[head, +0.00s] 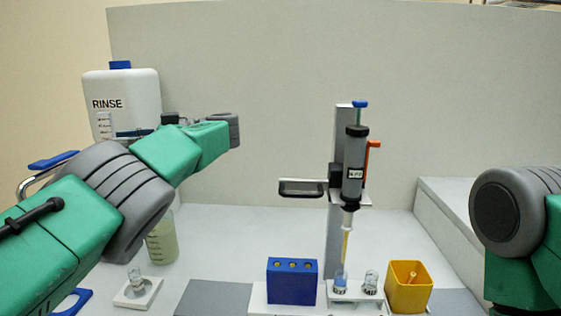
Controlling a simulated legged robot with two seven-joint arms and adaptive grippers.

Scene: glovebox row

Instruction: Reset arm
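My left arm comes in from the left and reaches up across the left side of the bench. Its far end is beside the rinse bottle, where a dark part of my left gripper (170,119) shows behind the green links. The fingers are mostly hidden, so I cannot tell whether they are open or shut or hold anything. My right arm shows only as a grey joint and green link at the right edge. Its gripper is out of view.
A white RINSE bottle (146,88) stands at the back left. A blue block (291,282), small vials (370,281) and a yellow bin (409,288) stand in front.

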